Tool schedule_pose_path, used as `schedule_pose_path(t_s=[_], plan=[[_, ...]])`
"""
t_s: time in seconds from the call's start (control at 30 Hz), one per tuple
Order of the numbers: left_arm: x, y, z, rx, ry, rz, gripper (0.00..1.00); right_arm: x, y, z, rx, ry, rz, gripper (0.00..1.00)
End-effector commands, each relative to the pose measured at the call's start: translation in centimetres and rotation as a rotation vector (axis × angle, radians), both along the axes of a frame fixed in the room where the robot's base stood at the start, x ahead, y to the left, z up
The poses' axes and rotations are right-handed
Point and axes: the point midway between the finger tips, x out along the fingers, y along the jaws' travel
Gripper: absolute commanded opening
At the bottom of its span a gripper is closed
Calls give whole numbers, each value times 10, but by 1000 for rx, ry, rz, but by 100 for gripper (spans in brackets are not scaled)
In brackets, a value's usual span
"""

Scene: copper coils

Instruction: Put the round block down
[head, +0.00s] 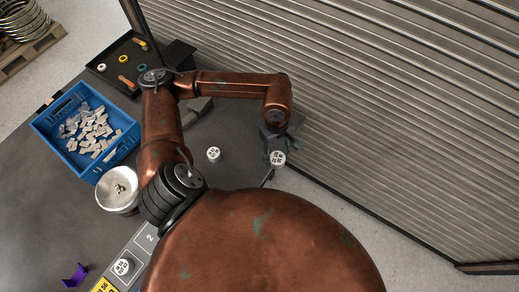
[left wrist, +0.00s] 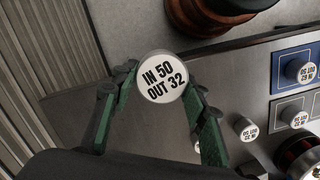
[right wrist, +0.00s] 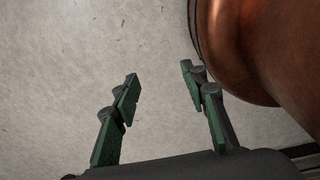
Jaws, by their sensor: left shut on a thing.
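A white round block with black print, "IN 50 OUT 32" (left wrist: 162,78), sits between the fingertips of my left gripper (left wrist: 160,90), which is shut on it. In the head view my left gripper (head: 275,140) holds this block (head: 277,158) near the dark table's right edge. Whether it touches the table is unclear. A second round block (head: 213,153) stands on the table to its left. Another (head: 122,267) stands on a marked pad at the bottom. My right gripper (right wrist: 163,85) is open and empty over bare floor, outside the head view.
A blue crate (head: 62,152) of grey pieces and a silver dish (head: 117,190) stand on the left. A black tray (head: 100,68) with rings and tools lies behind. A purple item (head: 75,275) is at lower left. A ribbed shutter (head: 400,110) rises beyond the table's right edge.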

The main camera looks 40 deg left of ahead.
Motion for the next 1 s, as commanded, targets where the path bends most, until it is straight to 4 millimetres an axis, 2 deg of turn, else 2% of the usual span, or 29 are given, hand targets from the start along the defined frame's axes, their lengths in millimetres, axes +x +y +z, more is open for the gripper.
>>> schedule_pose_path(t_s=[0.03, 0.3, 0.5, 0.73, 0.87, 1.0], plan=[[-9, 4, -6, 0, 4, 114, 10, -3, -1, -2, -1, 4, 0, 40], [-42, 25, -19, -3, -5, 790, 10, 0, -2, -8, -1, 2, 1, 40], [-58, 37, -22, -17, -14, 1147, 10, 8, -1, -11, -1, -9, 3, 40], [-58, 46, -25, -26, -17, 1301, 10, 10, -1, -11, -1, -11, 3, 40], [-41, 61, -35, -25, -16, 1310, 10, 10, -1, -8, -1, -12, 2, 40], [-14, 82, -49, -26, -17, 1309, 10, 9, -1, -5, -1, -11, 2, 40]])
